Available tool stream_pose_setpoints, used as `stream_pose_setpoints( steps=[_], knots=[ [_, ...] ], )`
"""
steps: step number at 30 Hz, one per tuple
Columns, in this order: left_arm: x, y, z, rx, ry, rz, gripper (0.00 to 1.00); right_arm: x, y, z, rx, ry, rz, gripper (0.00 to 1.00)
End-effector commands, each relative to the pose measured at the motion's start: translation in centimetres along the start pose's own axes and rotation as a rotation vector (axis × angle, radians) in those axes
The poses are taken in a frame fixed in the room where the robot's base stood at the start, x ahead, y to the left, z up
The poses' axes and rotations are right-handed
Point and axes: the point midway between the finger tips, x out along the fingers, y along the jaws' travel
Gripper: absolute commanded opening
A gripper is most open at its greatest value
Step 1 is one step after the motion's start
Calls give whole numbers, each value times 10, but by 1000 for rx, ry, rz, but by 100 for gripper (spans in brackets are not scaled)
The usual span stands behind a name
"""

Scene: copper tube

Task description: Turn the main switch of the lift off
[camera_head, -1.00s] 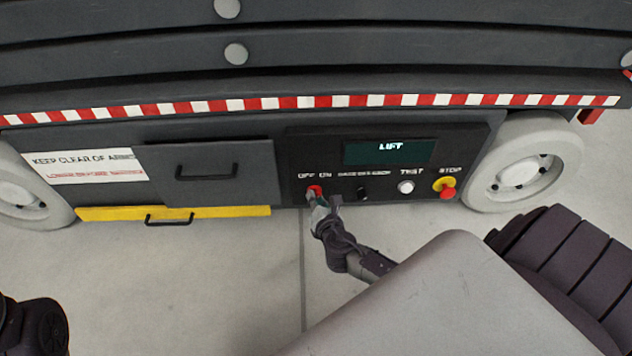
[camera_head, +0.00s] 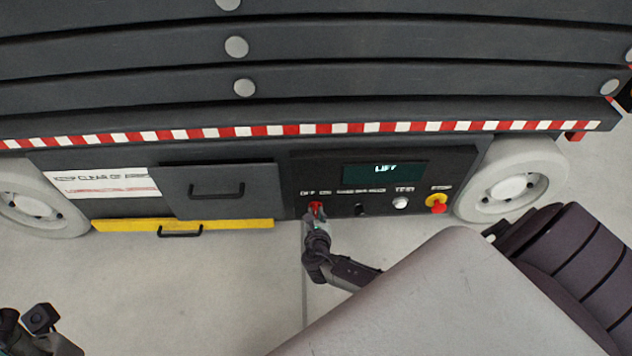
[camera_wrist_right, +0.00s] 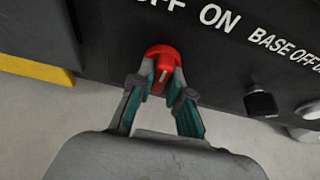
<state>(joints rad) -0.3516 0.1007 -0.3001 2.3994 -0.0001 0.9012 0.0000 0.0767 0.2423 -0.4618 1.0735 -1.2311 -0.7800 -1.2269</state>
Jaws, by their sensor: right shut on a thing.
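The red main switch (camera_head: 316,208) is a rotary knob below the OFF and ON labels on the lift's black control panel (camera_head: 461,160). In the right wrist view, the red switch (camera_wrist_right: 163,60) has a pale mark on its face. My right gripper (camera_head: 314,221) reaches it from below. In the right wrist view, the fingers of my right gripper (camera_wrist_right: 164,82) close on the knob from both sides. Part of my left arm (camera_head: 35,325) shows at the lower left; its fingertips are not clear.
The panel also carries a lit LIFT display (camera_head: 385,171), a black knob (camera_head: 361,209), a white TEST button (camera_head: 400,203) and a red stop button (camera_head: 438,206) on yellow. White wheels (camera_head: 510,188) stand at both ends. A yellow bar (camera_head: 235,224) runs low at left. The floor (camera_head: 190,290) in front is clear.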

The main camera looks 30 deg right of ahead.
Motion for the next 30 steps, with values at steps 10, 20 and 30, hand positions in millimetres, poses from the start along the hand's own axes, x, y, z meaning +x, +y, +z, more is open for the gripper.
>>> stream_pose_setpoints(
  steps=[10, 20, 30],
  knots=[
    [1, 0, 0, 0, 0, 0, 40, 0, 0, -1, -12, 1, -3, 0],
    [1, 0, 0, -1, -1, 0, 40, 0, 0, -1, -10, 1, -3, 42],
    [2, 0, -1, 1, 4, -1, 40, -7, 0, 0, -8, 0, -2, 42]
  ],
)
